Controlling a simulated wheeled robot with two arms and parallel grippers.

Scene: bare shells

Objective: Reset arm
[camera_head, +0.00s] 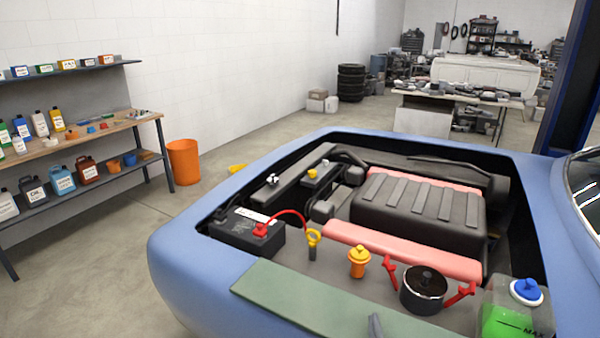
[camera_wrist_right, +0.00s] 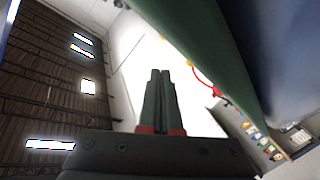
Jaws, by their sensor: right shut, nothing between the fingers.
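My right gripper (camera_head: 375,325) shows only as a small grey tip at the bottom edge of the head view, in front of the green panel on the car's near edge. In the right wrist view, the two dark fingers of my right gripper (camera_wrist_right: 160,75) lie side by side, shut, with nothing between them. Most of the right arm is out of the head view. My left gripper is in neither view.
A blue car with an open engine bay fills the front, with a battery (camera_head: 245,232), a yellow cap (camera_head: 358,262), a black round cap (camera_head: 423,288) and a green fluid tank (camera_head: 515,310). A shelf (camera_head: 100,130) and orange bin (camera_head: 184,162) stand left.

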